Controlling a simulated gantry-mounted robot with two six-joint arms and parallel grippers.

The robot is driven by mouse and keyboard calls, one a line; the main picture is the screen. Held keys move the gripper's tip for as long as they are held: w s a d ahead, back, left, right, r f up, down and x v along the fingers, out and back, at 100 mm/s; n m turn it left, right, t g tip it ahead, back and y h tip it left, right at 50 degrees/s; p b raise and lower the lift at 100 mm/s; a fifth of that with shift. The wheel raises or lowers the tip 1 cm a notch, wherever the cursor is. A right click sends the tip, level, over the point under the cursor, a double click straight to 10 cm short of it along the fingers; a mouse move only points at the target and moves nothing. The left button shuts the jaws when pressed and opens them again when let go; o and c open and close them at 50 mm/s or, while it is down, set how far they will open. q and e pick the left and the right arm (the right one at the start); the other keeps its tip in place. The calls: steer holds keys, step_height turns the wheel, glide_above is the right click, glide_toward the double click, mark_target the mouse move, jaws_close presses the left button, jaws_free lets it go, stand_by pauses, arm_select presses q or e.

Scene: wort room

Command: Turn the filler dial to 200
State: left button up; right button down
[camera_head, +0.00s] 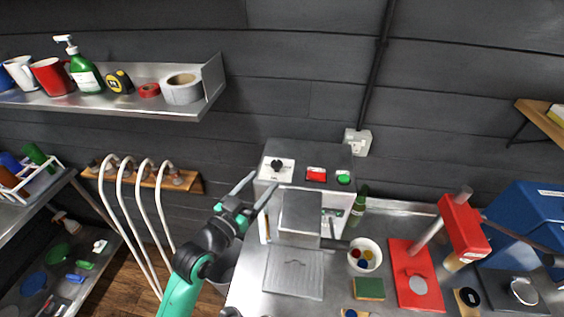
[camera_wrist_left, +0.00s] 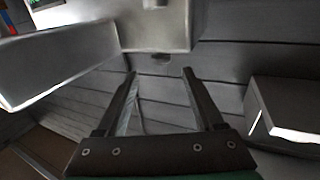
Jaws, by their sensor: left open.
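The filler dial (camera_head: 277,164) is a small black knob on a white plate, on the top panel of the grey filler machine (camera_head: 335,160). Its scale and pointer are too small to read. My left gripper (camera_head: 262,182) is just in front and to the left of the dial, its two fingers apart with nothing between them. It does not appear to touch the dial. In the left wrist view the open fingers (camera_wrist_left: 159,72) point toward the dark plank wall, below a pale box-like surface. I cannot identify the dial there. My right gripper is not in view.
A red button (camera_head: 316,174) and a green button (camera_head: 343,178) sit right of the dial. A green bottle (camera_head: 358,204), a white tub (camera_head: 365,254) and a red press (camera_head: 417,273) stand to the right. A metal shelf (camera_head: 120,101) hangs at upper left.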

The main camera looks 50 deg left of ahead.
mark_target(284, 165)
arm_select(q)
steer(key=x, duration=1.1)
steer(key=shift+w+a+p, duration=0.25)
steer(key=shift+p, duration=0.1)
jaws_close()
steer(key=m+h+b, duration=0.1)
steer(key=b, duration=0.1)
steer(key=h+b, duration=0.1)
steer(key=b, duration=0.1)
steer(key=f+m+h+b, duration=0.1)
steer(key=h+b, duration=0.1)
steer(key=b, duration=0.1)
steer(key=shift+d+m+t, duration=0.25)
steer(key=shift+m+t, duration=0.05)
steer(key=shift+r+h, duration=0.2)
steer(key=shift+h, duration=0.1)
steer(key=shift+d+r+m, duration=0.15)
steer(key=shift+r+m, duration=0.05)
steer(key=shift+m, duration=0.1)
